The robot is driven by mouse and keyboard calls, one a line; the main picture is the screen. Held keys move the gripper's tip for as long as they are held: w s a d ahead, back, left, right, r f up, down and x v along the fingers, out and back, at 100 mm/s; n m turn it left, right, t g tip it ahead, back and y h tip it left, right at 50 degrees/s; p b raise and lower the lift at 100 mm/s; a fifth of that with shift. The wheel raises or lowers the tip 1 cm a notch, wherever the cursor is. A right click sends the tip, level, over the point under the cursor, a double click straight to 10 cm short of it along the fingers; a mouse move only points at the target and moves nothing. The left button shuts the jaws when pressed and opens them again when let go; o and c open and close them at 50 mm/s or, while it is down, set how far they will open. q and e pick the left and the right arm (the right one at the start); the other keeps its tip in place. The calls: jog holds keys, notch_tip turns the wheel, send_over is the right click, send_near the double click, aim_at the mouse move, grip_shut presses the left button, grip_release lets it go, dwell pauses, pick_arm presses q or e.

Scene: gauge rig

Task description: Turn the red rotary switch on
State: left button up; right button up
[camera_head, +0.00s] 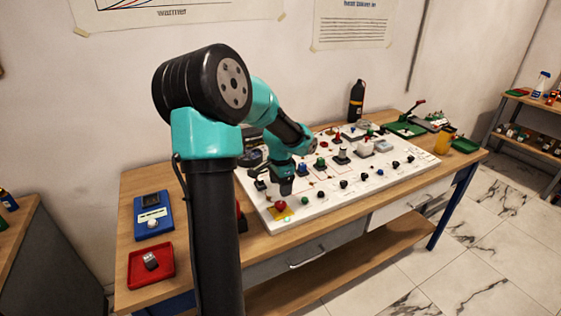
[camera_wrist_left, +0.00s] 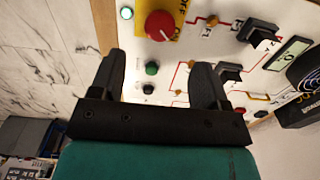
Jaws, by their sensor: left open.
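The red rotary switch (camera_head: 281,205) is a round red knob on a yellow plate at the near left corner of the white panel (camera_head: 330,205). In the left wrist view the red knob (camera_wrist_left: 160,25) is at the top, on a yellow plate with OFF lettering. Its exact setting is hard to tell. My left gripper (camera_head: 286,188) points down over the panel, just behind the knob. In the left wrist view my left gripper (camera_wrist_left: 158,66) has its fingers spread with nothing between them; the knob lies beyond the fingertips. My right gripper is out of view.
A small green light (camera_wrist_left: 126,13) and a green button (camera_wrist_left: 151,68) are near the knob. Several other switches and buttons cover the panel. A blue meter (camera_head: 153,215) and a red tray (camera_head: 151,265) are on the wooden table at left. A black bottle (camera_head: 357,101) stands behind the panel.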

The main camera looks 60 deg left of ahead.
pick_arm(q)
notch_tip(320, 180, up, 9)
jog(key=shift+r, duration=0.2)
dwell(0.5)
